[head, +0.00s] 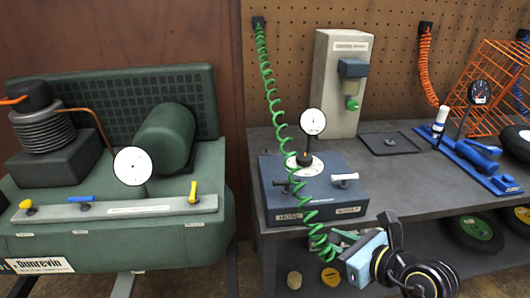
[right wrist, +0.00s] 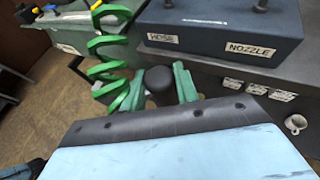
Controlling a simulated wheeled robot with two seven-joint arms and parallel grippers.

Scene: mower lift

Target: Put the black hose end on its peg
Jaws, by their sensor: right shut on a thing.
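My right gripper (head: 339,244) is in front of the bench, low beside the front right of the dark blue box (head: 310,202). It is shut on the black hose end (right wrist: 160,85), which sits between its green fingers (right wrist: 158,88) in the right wrist view. The green coiled hose (head: 285,130) runs from a wall mount down to the gripper. The box has a HOSE label (head: 289,217) and a NOZZLE label (head: 348,210); a small dark peg (head: 285,187) stands above the HOSE label. The hose end is apart from the box. My left gripper is not in view.
A dial gauge (head: 313,122) stands on the box, and a grey dispenser (head: 342,85) behind it. A green compressor (head: 110,235) is at left. Blue tools (head: 480,155) and an orange rack (head: 490,80) are at right. The grey bench top (head: 400,180) has free room.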

